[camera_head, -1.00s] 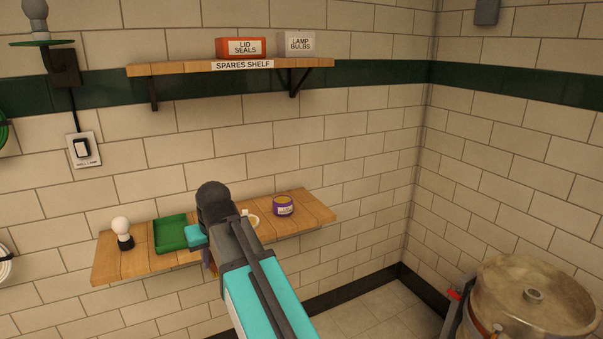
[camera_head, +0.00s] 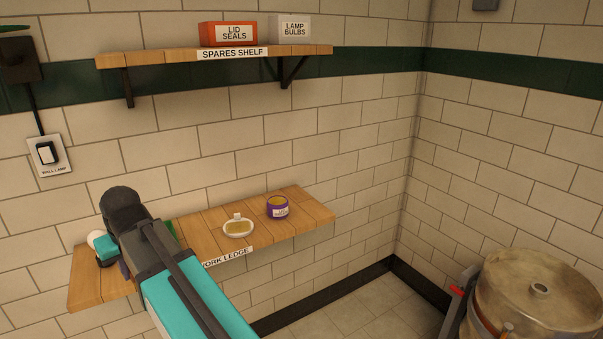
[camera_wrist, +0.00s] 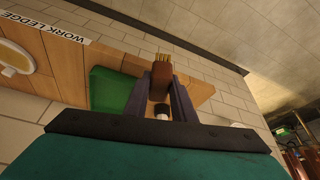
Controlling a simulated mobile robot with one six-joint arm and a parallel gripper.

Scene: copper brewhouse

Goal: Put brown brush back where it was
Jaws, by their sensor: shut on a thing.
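My gripper (camera_wrist: 162,80) is shut on the brown brush (camera_wrist: 161,72), a brown block with pale bristles at its far end, in the wrist view. In the head view my arm hides the brush. The arm's end is over the left part of the wooden work ledge (camera_head: 205,222). A green tray (camera_wrist: 108,88) lies beside the brush in the wrist picture; only a sliver of it (camera_head: 173,231) shows past my arm in the head view. I cannot tell how high the brush is above the ledge.
A white dish (camera_head: 238,234) with a yellowish thing in it and a purple jar (camera_head: 278,208) stand on the ledge's right half. The spares shelf (camera_head: 150,58) is above; a metal vessel (camera_head: 540,310) stands lower right.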

